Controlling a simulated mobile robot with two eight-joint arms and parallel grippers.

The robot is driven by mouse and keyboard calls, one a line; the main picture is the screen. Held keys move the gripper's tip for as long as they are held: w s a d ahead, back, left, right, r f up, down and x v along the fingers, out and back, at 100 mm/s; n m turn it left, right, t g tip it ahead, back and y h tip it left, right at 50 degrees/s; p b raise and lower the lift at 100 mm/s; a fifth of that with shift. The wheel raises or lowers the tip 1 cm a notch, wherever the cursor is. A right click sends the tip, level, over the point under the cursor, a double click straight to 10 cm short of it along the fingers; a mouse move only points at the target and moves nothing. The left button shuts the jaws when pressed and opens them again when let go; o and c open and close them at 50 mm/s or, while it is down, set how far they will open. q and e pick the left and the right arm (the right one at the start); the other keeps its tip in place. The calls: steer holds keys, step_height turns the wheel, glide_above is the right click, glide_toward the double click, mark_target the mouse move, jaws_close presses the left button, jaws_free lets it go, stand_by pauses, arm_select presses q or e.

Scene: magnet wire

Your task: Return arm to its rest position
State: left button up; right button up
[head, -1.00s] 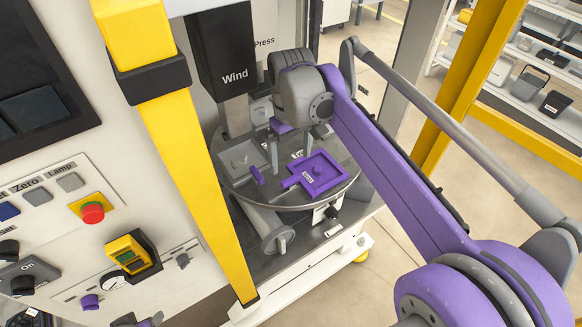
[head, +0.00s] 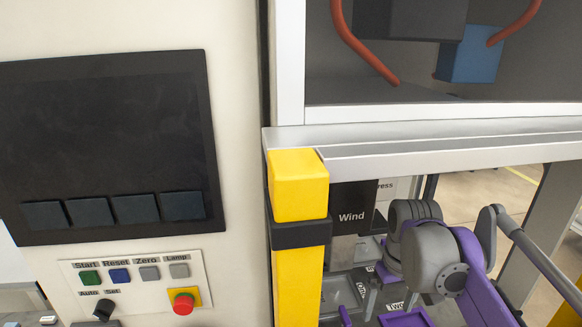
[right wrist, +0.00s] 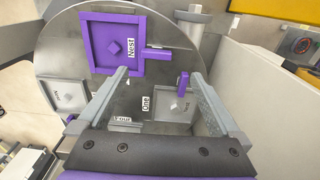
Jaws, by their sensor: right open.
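My right arm reaches in from the right in the head view, through the machine opening, past the yellow post. My right gripper (right wrist: 158,88) is open in the right wrist view, with nothing between its two grey fingers. It is over the round metal turntable (right wrist: 62,70). A purple square fixture labelled Nest (right wrist: 109,42) sits on the turntable beyond the fingers. A grey square fixture (right wrist: 173,105) with a purple tab lies partly behind the right finger. In the head view the right gripper (head: 373,283) is small and partly hidden. My left gripper is out of view.
The black block labelled Wind (head: 352,213) hangs close to my right wrist. The yellow post (head: 298,250) and the white frame beam (head: 440,150) border the opening. A control panel with a red button (head: 184,302) and a dark screen (head: 100,130) is at left.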

steer(key=s+a+f+t, duration=0.2)
steer(key=s+a+f, duration=0.1)
steer(key=s+f, duration=0.4)
steer(key=s+a+f+m+t, duration=0.1)
steer(key=s+a+f+t, duration=0.2)
steer(key=s+f, duration=0.4)
step_height(320, 180, down, 2)
steer(key=shift+f, duration=0.15)
